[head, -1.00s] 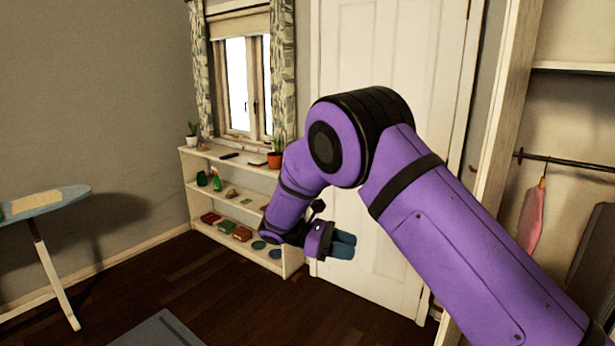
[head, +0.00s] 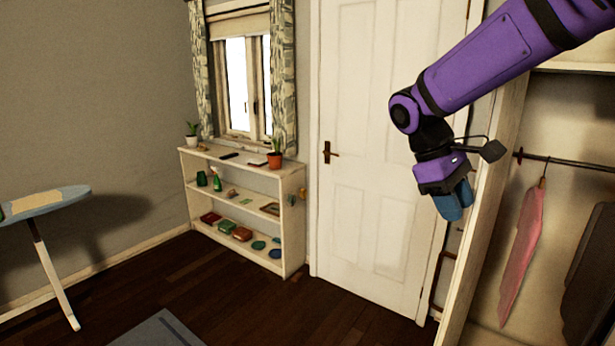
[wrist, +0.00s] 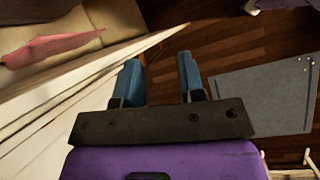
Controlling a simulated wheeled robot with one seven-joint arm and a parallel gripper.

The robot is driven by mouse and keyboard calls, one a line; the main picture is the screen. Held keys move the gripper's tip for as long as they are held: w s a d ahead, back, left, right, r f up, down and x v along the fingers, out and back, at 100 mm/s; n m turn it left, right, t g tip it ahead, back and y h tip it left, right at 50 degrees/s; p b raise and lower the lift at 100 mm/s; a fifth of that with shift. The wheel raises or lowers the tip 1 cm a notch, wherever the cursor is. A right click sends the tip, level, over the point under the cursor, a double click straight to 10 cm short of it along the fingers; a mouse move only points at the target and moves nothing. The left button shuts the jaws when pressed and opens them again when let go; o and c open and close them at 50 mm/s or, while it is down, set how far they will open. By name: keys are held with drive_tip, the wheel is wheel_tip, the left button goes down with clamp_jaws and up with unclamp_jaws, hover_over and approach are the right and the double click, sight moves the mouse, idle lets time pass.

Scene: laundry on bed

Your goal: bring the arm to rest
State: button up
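My purple arm reaches in from the upper right of the head view. My gripper (head: 454,204) hangs from it, pointing down, in front of the wardrobe's edge and to the right of the white door. In the wrist view my gripper (wrist: 160,78) shows its two blue fingers apart, with only floor between them. It is open and empty. No part of the gripper visibly touches anything.
A white shelf unit (head: 300,230) stands left of the door (head: 365,130). An ironing board (head: 45,203) is at the far left. The open wardrobe holds a pink garment (head: 522,240). A grey mat (wrist: 265,95) lies on the floor.

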drive_tip(key=s+d+r+m+t+y, duration=0.1)
drive_tip(key=s+d+m+t+y, duration=0.1)
drive_tip(key=s, duration=0.7)
drive_tip(key=s+d+r+m+t+y, duration=0.2)
drive_tip(key=s+m+t, duration=0.3)
drive_tip(key=s, duration=0.5)
drive_tip(key=shift+s+d+r+m+t+y, duration=0.2)
drive_tip(key=shift+d+r+m+t+y, duration=0.1)
drive_tip(key=shift+t+y, duration=0.15)
